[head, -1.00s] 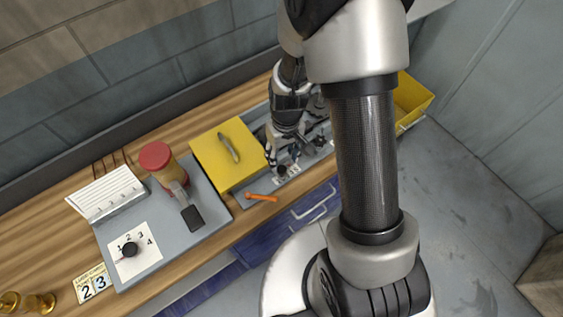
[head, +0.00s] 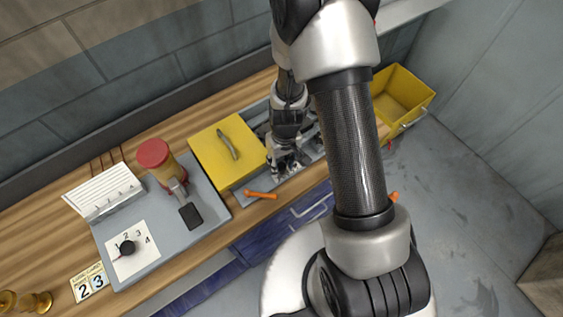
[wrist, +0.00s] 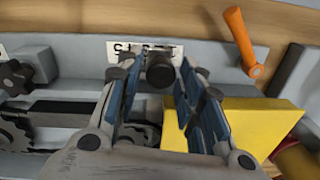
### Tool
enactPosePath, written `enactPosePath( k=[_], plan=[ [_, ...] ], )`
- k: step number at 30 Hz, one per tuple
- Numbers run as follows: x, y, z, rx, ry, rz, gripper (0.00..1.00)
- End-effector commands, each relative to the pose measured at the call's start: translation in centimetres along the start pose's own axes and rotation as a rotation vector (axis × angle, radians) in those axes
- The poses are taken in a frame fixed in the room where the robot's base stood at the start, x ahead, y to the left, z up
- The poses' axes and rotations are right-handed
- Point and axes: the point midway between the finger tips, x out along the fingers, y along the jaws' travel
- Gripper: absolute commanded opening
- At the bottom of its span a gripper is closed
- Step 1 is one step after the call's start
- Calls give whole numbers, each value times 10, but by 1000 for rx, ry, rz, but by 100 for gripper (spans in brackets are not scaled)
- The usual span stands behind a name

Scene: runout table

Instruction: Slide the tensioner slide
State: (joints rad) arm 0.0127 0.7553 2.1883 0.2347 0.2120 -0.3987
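In the wrist view, a dark round knob (wrist: 160,71), which seems to be the tensioner slide's handle, stands in front of a white marked label (wrist: 125,50). My gripper (wrist: 159,78) is open, with its blue-padded fingers on either side of the knob. A gap shows between the knob and each finger. In the head view, my gripper (head: 287,165) is low over the grey machine tray, right of the yellow cover, and hides the knob and most of the label.
The yellow cover (head: 212,150) with its handle stands close to the left of my gripper. An orange lever (head: 261,194) sticks out at the tray's front edge; it also shows in the wrist view (wrist: 239,36). Another black knob (wrist: 14,76) is nearby. A yellow bin (head: 405,92) stands at the right.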

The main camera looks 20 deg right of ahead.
Motion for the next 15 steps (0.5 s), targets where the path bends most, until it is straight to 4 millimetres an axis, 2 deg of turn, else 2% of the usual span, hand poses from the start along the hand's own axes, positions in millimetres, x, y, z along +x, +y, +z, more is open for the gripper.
enactPosePath(
  k=[15],
  plan=[
    [0, 0, 0, 0, 0, 0, 0]
  ],
)
